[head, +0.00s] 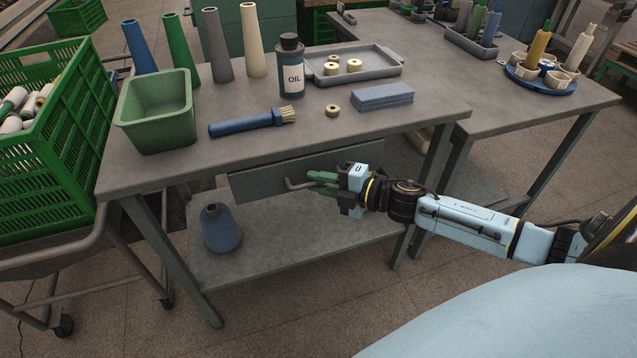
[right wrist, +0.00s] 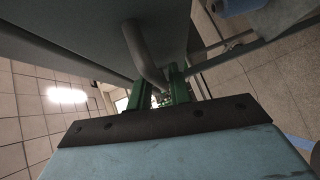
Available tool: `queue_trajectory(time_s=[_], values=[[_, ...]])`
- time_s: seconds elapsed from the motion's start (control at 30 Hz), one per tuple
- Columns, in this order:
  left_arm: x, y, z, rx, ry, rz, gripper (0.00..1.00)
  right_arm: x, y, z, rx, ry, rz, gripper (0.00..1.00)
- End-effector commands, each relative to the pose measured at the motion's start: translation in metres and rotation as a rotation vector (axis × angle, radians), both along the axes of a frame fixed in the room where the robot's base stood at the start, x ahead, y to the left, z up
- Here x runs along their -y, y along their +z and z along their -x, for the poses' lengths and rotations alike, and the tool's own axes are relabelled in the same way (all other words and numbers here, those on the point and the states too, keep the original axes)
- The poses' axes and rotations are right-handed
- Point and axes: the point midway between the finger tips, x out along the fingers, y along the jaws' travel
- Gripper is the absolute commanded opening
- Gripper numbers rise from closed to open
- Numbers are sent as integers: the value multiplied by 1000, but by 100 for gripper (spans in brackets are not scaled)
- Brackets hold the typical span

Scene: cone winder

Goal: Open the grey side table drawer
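The grey side table (head: 225,140) has a grey drawer (head: 258,183) under its top, and the drawer looks shut. A bent bar handle (head: 297,185) sticks out from the drawer front. My right gripper (head: 322,182) is at the handle, its green fingers pointing left along the drawer front. In the right wrist view, the handle (right wrist: 143,52) runs down to the fingers (right wrist: 160,92), which stand apart at its bend. I cannot tell whether they press on the bar. The far part of the handle is hidden behind the fingers. My left gripper is not in view.
On the table stand a green bin (head: 155,112), several cones, an oil bottle (head: 290,70), a brush (head: 250,121), a blue block (head: 382,96) and a tray (head: 385,66). A blue bottle (head: 220,228) stands on the lower shelf (head: 290,262). A green crate (head: 50,170) is at left.

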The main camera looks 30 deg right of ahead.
Motion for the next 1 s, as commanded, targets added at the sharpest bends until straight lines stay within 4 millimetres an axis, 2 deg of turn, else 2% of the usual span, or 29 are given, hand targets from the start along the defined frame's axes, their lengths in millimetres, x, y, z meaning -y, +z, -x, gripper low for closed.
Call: queue_trajectory(time_s=[0.37,0.5,0.53,0.87,1.0], values=[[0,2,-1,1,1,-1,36,-2,-1,-4,0,-1,0,20],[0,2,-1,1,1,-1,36,-2,-1,-4,0,-1,0,1],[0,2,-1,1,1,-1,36,-2,-1,-4,0,-1,0,0],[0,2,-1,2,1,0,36,-3,0,-3,0,1,0,0],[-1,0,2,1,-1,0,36,-10,0,0,0,11,-2,0]])
